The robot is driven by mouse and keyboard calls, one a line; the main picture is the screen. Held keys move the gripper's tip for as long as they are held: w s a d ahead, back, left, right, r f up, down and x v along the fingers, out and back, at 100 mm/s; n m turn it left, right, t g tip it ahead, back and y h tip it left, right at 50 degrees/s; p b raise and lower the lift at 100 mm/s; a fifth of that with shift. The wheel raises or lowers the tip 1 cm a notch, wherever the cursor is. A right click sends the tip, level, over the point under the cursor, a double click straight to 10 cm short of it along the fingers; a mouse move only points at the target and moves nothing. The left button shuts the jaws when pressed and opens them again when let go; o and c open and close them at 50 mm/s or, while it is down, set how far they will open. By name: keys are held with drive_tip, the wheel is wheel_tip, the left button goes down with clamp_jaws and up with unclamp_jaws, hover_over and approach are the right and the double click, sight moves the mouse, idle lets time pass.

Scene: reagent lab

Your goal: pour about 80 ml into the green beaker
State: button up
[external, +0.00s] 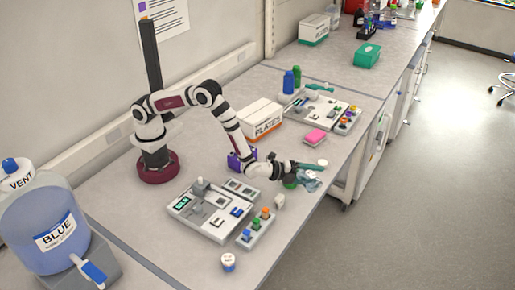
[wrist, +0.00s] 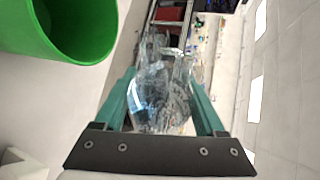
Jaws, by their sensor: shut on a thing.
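The green beaker (external: 290,183) stands near the front edge of the bench, partly hidden by my arm. In the wrist view its open rim and wall (wrist: 62,30) fill the upper left corner. My gripper (external: 309,170) is shut on a clear glass vessel (external: 309,184), held beside the beaker, to its right. In the wrist view the teal fingers of my gripper (wrist: 160,92) clasp the vessel (wrist: 160,105) from both sides. The vessel looks tilted in the external view. I cannot tell its liquid level, any flow, or what is in the beaker.
A grey instrument panel (external: 203,222) and a smaller block with coloured knobs (external: 256,230) lie in front of my base. The bench edge is close to my gripper.

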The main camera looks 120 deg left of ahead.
drive_tip(key=shift+n, duration=0.3)
drive_tip(key=shift+w+d, duration=0.2)
drive_tip(key=shift+w, duration=0.15)
idle(0.6)
drive_tip(key=shift+f+n+t, duration=0.15)
drive_tip(key=shift+n+t, duration=0.25)
idle(0.8)
drive_tip(key=shift+r+n+t, duration=0.3)
drive_tip(key=shift+r, duration=0.05)
idle(0.7)
drive_tip(key=shift+w+d+f+m+g, duration=0.1)
drive_tip(key=shift+m+g, duration=0.4)
drive_tip(key=shift+m, duration=0.2)
drive_tip(key=shift+w+d+f+m+g, duration=0.15)
drive_tip(key=shift+w+f+m+g, duration=0.1)
drive_tip(key=shift+f+m+g, duration=0.5)
drive_tip(key=shift+s+f+m, duration=0.15)
drive_tip(key=shift+f+m, duration=0.15)
drive_tip(key=shift+m, duration=0.25)
drive_tip(key=shift+f+g, duration=0.1)
drive_tip(key=shift+g, duration=0.15)
